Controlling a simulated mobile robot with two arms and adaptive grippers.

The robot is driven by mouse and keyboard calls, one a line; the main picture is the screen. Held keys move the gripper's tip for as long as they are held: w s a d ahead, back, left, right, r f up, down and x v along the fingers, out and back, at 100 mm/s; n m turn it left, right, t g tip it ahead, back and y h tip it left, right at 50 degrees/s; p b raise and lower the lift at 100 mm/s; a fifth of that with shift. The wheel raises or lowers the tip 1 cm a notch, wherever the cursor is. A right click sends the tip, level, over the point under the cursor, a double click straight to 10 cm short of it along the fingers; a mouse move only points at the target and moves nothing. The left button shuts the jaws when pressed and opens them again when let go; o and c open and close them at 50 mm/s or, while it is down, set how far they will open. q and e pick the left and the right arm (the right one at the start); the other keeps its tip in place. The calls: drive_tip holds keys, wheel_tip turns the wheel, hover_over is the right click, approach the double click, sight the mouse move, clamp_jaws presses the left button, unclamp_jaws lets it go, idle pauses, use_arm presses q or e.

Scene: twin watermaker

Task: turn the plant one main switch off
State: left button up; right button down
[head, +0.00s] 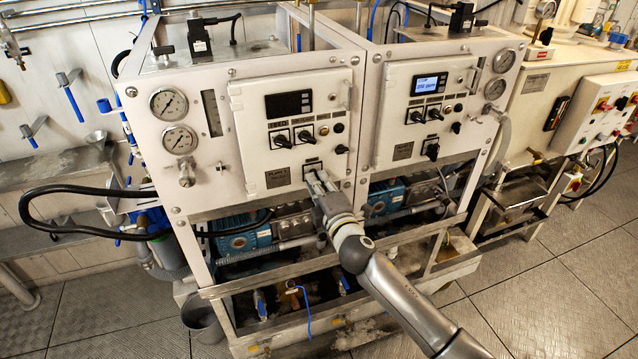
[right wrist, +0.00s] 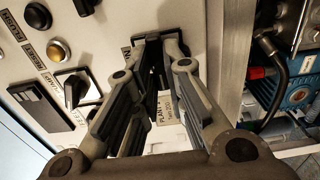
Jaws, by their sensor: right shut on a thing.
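The plant one panel (head: 290,115) is the left white panel, with a dark display (head: 289,103). Its main switch (head: 312,167) sits low on the panel, right of the plant label (head: 278,177). My right gripper (head: 318,182) reaches up to it from the lower right and is shut on the switch handle. In the right wrist view, the gripper (right wrist: 160,45) has its fingertips at the dark switch plate, and the label (right wrist: 165,108) shows between the fingers. The fingers hide the handle, so I cannot tell its exact angle. My left gripper is not in view.
Black selector knobs (head: 281,140) sit above the main switch. The plant two panel (head: 427,110), with a lit display (head: 428,85), stands close on the right. Gauges (head: 179,139) are at the left. Blue pumps (head: 240,232) and hoses lie below.

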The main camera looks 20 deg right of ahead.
drive_tip(key=c, duration=1.5)
unclamp_jaws()
drive_tip(key=s, duration=1.2)
drive_tip(key=shift+d, duration=0.2)
drive_tip(key=shift+f, duration=0.1)
